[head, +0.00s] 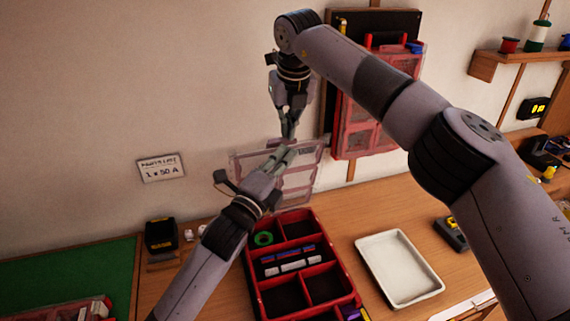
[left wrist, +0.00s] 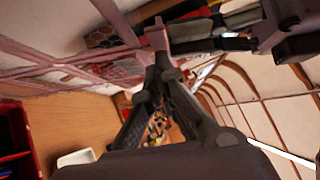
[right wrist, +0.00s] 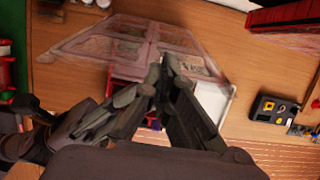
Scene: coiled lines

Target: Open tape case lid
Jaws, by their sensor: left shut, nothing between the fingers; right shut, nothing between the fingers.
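The red tape case (head: 338,262) lies on the wooden bench with its compartments uncovered. A green ring sits in one compartment, and blue and grey pieces lie in another. Its clear, pink-framed lid (head: 298,188) stands raised at the case's back edge. It also shows in the left wrist view (left wrist: 75,62) and the right wrist view (right wrist: 135,42). My left gripper (head: 285,153) is shut at the lid's upper part; I cannot tell whether it touches. My right gripper (head: 288,136) is shut just above the lid's top edge. Both look empty.
A white tray (head: 372,245) lies right of the case. A red clear-fronted case (head: 375,130) hangs on the wall behind my right arm. A black tape measure (head: 160,235) stands left, near a green mat (head: 75,275). A shelf with spools (head: 510,45) is at upper right.

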